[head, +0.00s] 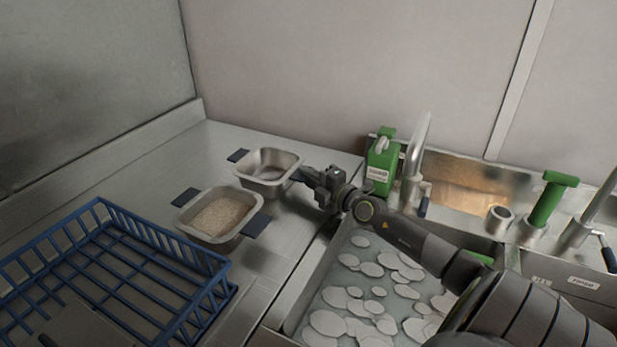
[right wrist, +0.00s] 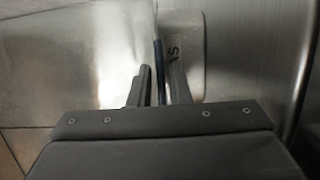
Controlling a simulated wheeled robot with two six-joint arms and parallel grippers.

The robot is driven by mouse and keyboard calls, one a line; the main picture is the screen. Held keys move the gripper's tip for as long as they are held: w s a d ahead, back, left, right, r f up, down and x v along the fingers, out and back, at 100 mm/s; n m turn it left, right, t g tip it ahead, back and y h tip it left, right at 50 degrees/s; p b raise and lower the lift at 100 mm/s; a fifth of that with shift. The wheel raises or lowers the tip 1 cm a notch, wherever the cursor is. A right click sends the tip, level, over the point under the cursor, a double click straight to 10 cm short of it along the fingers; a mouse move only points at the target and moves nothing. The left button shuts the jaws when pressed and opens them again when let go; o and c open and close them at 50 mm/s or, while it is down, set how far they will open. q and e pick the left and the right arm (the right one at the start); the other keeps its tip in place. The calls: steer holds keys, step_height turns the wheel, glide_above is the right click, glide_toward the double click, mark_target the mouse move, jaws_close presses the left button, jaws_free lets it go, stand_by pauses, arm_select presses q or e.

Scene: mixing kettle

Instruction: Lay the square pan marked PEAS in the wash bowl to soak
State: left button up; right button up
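The far square metal pan (head: 268,158) is at the back of the steel counter, with a dark tab handle on its left. It looks empty and about level. My right gripper (head: 303,176) is at its right side. In the right wrist view, my right fingers (right wrist: 161,75) close on the thin dark blue handle (right wrist: 159,58). Letters ending in "AS" show on the pale wall (right wrist: 191,52) beside it. The wash bowl (head: 312,290) is the sunken basin at right front, with several white foam-like patches. My left gripper is not in view.
A second square pan (head: 190,212) with grainy contents stands nearer, left of the basin. A blue wire rack (head: 150,240) fills the left front. Bare counter (head: 285,235) lies between.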

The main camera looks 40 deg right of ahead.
steer(key=shift+o, duration=1.3)
steer(key=shift+s+f, duration=0.1)
steer(key=s, duration=0.6)
steer(key=shift+d+b, duration=0.35)
steer(key=shift+b, duration=0.05)
steer(key=shift+s, duration=0.65)
